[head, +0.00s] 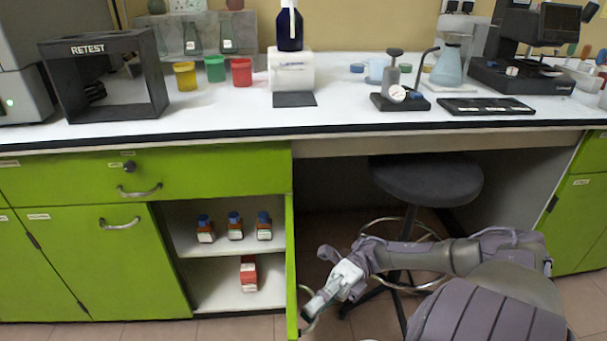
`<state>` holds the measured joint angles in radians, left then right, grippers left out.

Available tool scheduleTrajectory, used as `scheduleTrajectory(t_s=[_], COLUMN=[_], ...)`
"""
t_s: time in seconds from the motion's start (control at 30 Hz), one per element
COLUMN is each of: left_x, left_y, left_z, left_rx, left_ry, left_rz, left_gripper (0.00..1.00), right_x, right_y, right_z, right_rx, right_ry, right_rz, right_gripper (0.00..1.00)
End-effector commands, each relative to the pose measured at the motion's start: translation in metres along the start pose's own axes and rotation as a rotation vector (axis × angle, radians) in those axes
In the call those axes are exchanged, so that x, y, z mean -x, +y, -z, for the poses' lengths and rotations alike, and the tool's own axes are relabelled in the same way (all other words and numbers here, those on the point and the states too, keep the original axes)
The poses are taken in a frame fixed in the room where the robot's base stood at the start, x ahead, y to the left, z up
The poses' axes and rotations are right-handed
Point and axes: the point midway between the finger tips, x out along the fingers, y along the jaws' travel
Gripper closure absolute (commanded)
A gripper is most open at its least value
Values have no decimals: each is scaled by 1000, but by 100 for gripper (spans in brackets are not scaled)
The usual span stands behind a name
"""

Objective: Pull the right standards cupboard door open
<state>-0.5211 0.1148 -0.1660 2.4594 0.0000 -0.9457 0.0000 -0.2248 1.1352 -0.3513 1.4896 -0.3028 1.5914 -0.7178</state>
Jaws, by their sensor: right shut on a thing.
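The right standards cupboard door (291,265) is swung open toward me and shows nearly edge-on as a narrow green strip. Its curved metal handle (305,294) is on the door's right-hand face, low in the view. My right gripper (312,309) is at this handle and shut on it; the fingers partly hide the handle. The cupboard's inside (188,236) is exposed, with small brown bottles (235,226) with blue caps on the upper shelf and a red-and-white box (248,274) below. My left gripper is not in view.
A dark round stool (427,181) stands under the bench, behind my right arm. The left green door (105,262) is shut beneath a shut drawer (150,180). The white benchtop (210,112) holds lab equipment. Open knee space lies right of the door.

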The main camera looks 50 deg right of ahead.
Motion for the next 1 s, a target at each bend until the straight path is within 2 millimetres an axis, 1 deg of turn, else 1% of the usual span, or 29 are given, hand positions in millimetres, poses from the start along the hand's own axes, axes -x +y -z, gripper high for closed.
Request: scheduleTrajectory(t_s=[0.37,0.4,0.53,0.87,0.97,1.0], left_x=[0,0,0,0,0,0], left_y=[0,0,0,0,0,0], left_z=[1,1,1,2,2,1], left_rx=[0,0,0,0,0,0], left_ry=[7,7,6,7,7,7], left_rz=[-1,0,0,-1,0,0], left_gripper=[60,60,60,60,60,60], right_x=[2,2,1,3,10,16], right_y=[0,0,0,0,0,0], right_z=[-1,-1,-1,0,-1,-1], right_rx=[3,3,2,1,2,2], right_ry=[0,0,0,1,1,-1], right_rz=[3,2,2,1,2,3], right_gripper=[100,86,65,65,65,65])
